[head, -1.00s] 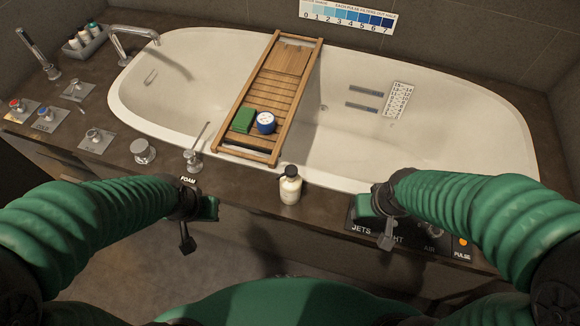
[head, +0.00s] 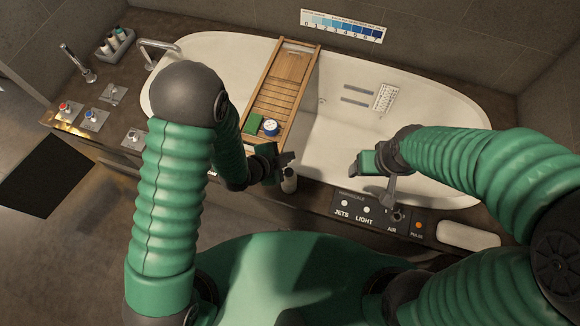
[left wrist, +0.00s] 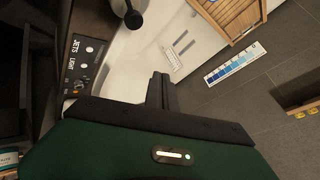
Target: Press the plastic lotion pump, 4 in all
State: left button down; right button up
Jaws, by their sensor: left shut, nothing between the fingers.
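The lotion pump bottle (head: 289,184) stands on the tub's front ledge in the head view. Its lower body shows, and its top is hidden behind my left gripper (head: 289,158). That gripper is shut and empty, directly over the bottle in the picture; I cannot tell whether it touches the pump. My right gripper (head: 389,196) hangs to the right, over the ledge by the control panel, apart from the bottle. Whether its fingers are open or shut is unclear.
A wooden tray (head: 251,142) spans the white bathtub (head: 440,135), carrying a green block (head: 254,122) and a blue-and-white jar (head: 271,127). The control panel (head: 352,210) is on the right front ledge. Taps (head: 93,118) are on the left. The tub's right interior is open.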

aim_at(287, 174)
pick_arm(q)
notch_tip(287, 174, down, 9)
jog(key=b, duration=0.7)
jog(key=shift+a+r, duration=0.15)
jog(key=shift+a, duration=0.15)
dwell(1.5)
jog(key=shift+f+b, duration=0.4)
jog(key=shift+b, duration=0.05)
